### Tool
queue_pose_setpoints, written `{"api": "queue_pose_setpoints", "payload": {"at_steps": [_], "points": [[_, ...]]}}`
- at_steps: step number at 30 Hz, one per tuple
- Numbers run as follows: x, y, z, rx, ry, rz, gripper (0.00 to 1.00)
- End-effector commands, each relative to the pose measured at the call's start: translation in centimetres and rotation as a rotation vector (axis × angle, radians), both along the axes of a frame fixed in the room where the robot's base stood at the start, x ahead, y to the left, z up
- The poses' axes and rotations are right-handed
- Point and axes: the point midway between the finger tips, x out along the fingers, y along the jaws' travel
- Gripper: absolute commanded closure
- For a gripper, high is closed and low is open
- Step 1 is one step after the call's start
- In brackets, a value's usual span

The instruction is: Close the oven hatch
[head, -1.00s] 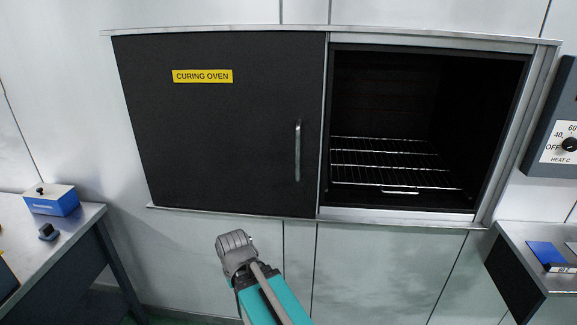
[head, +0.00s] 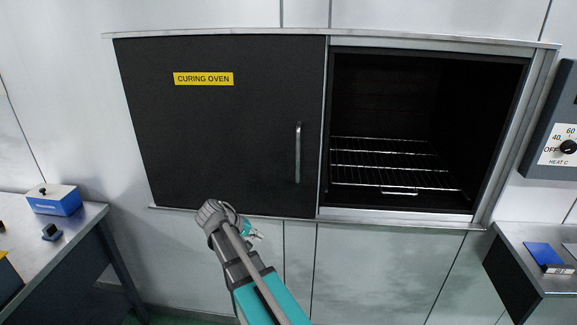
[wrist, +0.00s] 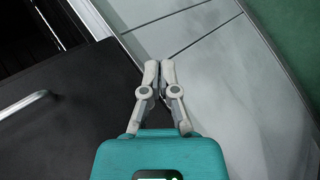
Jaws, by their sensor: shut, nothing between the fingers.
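The oven hatch (head: 230,130) is a flat black sliding panel with a yellow CURING OVEN label. It covers the left part of the oven front. Its upright metal handle (head: 297,153) is near its right edge. The oven opening (head: 390,95) to the right is uncovered and shows a wire rack inside. My gripper (head: 254,236) is below the hatch's lower edge, left of the handle, partly hidden by my wrist. In the wrist view my gripper (wrist: 160,68) is shut and empty, in front of the wall panels. The hatch (wrist: 75,115) and handle (wrist: 22,104) show at left there, apart from the fingers.
A metal rail (head: 400,218) runs below the opening. A bench (head: 88,222) with a blue box (head: 54,201) stands at left. Another bench (head: 520,240) with a blue item is at right. A heat control box (head: 555,140) hangs on the right wall.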

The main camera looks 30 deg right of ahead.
Motion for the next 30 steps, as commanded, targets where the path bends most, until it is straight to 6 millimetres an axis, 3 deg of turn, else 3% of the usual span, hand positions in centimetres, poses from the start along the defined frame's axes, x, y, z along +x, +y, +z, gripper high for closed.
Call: {"api": "queue_pose_setpoints", "payload": {"at_steps": [1, 6, 15, 21, 30], "points": [[1.8, -0.7, 1.3, -0.068, 0.001, 0.0, 1.0], [5.6, -2.6, 5.5, -0.304, 0.001, -0.003, 1.0], [11.1, -3.8, 12.7, -0.666, -0.007, -0.014, 1.0], [12.6, -3.6, 15.1, -0.784, -0.012, -0.019, 1.0], [12.7, -3.6, 15.5, -0.806, -0.013, -0.02, 1.0]]}}
